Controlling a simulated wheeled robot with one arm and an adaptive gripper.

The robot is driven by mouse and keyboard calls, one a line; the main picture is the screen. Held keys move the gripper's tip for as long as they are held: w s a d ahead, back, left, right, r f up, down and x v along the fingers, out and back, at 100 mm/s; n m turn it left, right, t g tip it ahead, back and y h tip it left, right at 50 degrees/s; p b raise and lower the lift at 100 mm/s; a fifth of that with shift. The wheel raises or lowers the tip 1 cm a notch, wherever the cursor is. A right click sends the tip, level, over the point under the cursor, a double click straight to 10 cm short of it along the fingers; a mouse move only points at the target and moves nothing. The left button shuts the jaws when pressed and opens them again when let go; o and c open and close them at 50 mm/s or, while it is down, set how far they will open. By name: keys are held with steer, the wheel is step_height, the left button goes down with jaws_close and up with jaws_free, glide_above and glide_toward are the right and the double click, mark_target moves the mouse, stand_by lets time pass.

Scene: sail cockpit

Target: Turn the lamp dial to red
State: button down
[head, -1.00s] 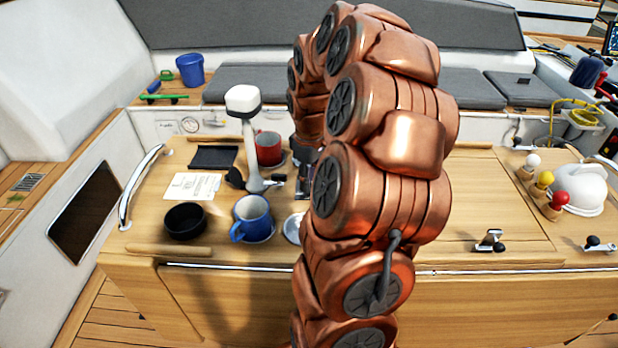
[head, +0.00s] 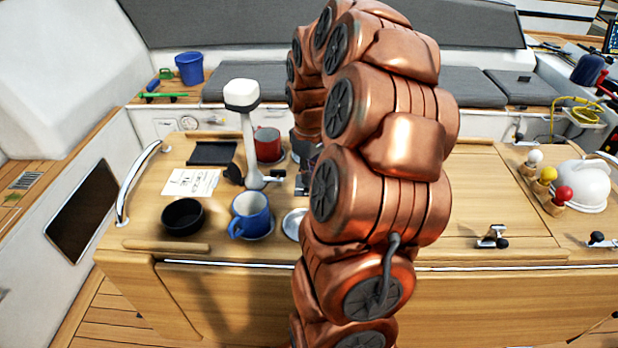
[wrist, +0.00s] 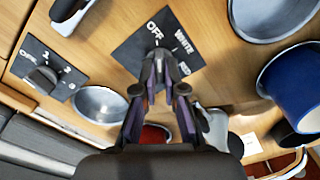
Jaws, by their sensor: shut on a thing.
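The lamp dial's black plate (wrist: 128,48) is in the wrist view, with OFF, WHITE and RED printed in white. Its knob is mostly hidden between my fingertips, so I cannot tell which word it points at. My gripper (wrist: 162,62) is shut on the knob, at the middle of the plate, near the WHITE and RED marks. In the head view my copper arm hides the dial and most of the gripper. A white post with a white head (head: 241,95), possibly the lamp, stands on the wooden table.
A second dial plate (wrist: 42,70) with OFF and numbers is at the wrist view's left. A blue mug (head: 251,212), red mug (head: 267,142) and black bowl (head: 182,217) stand near the post. White, yellow and red balls (head: 563,194) are at the right.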

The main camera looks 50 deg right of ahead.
steer(key=m+b, duration=0.2)
steer(key=b, duration=0.1)
steer(key=shift+d+f, duration=0.1)
steer(key=shift+f, duration=0.2)
steer(key=m+b, duration=0.5)
steer(key=m, duration=0.1)
steer(key=m+b, duration=0.3)
steer(key=shift+s+d+r+m, duration=0.15)
steer(key=shift+m, duration=0.15)
steer(key=m+b, duration=0.1)
steer(key=m, duration=0.4)
steer(key=shift+s+r+b, duration=0.1)
steer(key=shift+b, duration=0.3)
steer(key=m, duration=0.6)
steer(key=shift+s+r, duration=0.1)
steer(key=shift+s, duration=0.05)
steer(key=c, duration=1.4)
jaws_free()
steer(key=shift+d, duration=0.1)
steer(key=shift+c, duration=0.2)
steer(key=shift+o, duration=0.9)
